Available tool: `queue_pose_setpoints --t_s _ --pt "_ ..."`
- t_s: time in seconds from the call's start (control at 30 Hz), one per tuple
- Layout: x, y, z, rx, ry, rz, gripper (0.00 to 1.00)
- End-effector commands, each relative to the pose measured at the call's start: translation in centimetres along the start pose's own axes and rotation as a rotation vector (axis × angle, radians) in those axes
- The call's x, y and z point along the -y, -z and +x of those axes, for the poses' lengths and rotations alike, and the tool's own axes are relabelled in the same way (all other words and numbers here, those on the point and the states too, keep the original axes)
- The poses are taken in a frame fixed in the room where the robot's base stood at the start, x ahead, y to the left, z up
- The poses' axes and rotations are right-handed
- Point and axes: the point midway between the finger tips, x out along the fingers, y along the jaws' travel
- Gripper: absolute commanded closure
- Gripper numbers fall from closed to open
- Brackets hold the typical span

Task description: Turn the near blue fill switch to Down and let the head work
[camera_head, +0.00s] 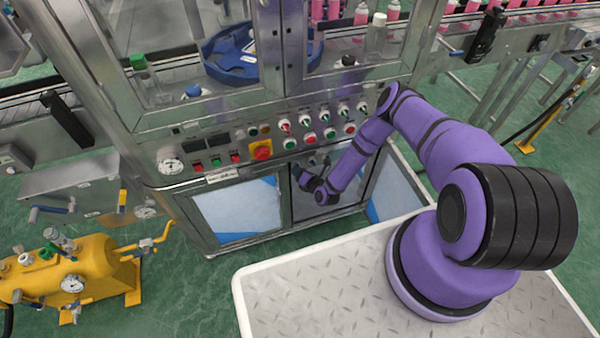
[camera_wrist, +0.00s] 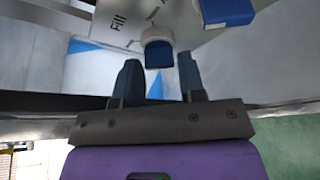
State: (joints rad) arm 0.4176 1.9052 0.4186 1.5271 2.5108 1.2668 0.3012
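A blue switch (camera_wrist: 158,54) with a white round collar sits on a pale panel in the wrist view, close to the word "Fill". A second blue switch (camera_wrist: 226,12) shows at the top right of that view, partly cut off. My gripper (camera_wrist: 159,60) is open, one dark finger on each side of the first switch, near its end. I cannot tell whether either finger touches it. In the head view, my gripper (camera_head: 298,170) is small and dark at the front of the machine cabinet. I cannot make out the blue fill switches there.
The steel machine has a front panel (camera_head: 222,165) with coloured buttons and a gauge above my gripper. A yellow tank (camera_head: 95,268) stands at the left.

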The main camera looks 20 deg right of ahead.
Motion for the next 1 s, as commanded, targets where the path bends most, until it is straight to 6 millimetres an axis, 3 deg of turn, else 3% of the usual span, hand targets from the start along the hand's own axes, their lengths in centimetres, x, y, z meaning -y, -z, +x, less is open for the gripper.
queue_pose_setpoints --t_s 0.03,0.1,0.13,0.57,1.0 --pt "0.0 0.0 -0.01 0.0 0.0 0.0 0.76" --pt "0.0 -0.01 -0.01 0.0 0.0 0.0 0.92" --pt "0.0 -0.01 -0.01 0.0 0.0 0.0 0.94" --pt "0.15 -0.01 -0.04 0.001 -0.03 0.079 0.94" --pt "0.34 0.09 -0.03 0.002 -0.17 0.417 0.94"
